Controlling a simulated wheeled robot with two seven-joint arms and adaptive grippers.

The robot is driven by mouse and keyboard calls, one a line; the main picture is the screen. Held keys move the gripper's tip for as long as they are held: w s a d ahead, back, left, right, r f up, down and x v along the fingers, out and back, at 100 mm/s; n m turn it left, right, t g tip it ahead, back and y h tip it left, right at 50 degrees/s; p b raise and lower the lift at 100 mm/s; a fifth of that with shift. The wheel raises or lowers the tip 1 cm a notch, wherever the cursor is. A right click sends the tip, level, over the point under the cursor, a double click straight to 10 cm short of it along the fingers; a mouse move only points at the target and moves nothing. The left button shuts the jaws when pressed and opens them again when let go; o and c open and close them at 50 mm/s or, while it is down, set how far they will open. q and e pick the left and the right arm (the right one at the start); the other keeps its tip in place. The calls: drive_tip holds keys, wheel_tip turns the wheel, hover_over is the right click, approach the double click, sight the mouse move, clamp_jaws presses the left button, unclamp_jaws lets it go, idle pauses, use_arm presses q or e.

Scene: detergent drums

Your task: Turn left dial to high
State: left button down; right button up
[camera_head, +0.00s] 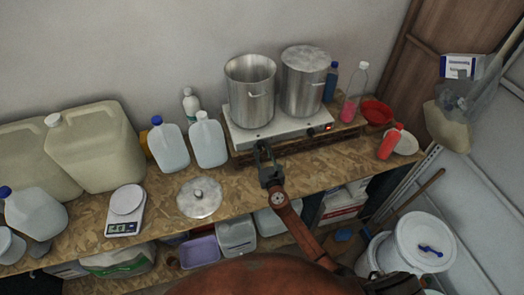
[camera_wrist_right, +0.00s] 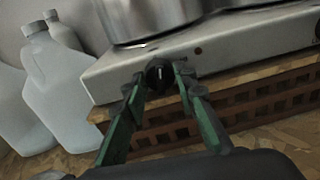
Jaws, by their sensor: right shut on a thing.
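In the head view the gripper hides this dial. The right dial (camera_head: 311,132) is dark, beside a lit red lamp. My left gripper is out of view.
An open steel pot (camera_head: 250,92) and a lidded pot (camera_head: 304,80) stand on the hot plate. Jugs (camera_head: 170,147) stand to its left. A loose lid (camera_head: 199,197) and a scale (camera_head: 126,210) lie on the bench. A red bowl (camera_head: 376,112) is at the right.

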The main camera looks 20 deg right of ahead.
drive_tip(key=m+b, duration=0.2)
drive_tip(key=m, duration=0.8)
drive_tip(key=shift+r+m+y, duration=0.1)
drive_tip(key=shift+m+y, duration=0.3)
idle(0.4)
drive_tip(key=o, duration=1.2)
drive_tip(key=shift+c, duration=0.2)
drive_tip(key=shift+s, duration=0.1)
drive_tip(key=s, duration=1.1)
drive_tip(key=shift+s+r, duration=0.3)
drive_tip(key=shift+s, duration=0.1)
drive_tip(key=shift+d, duration=0.1)
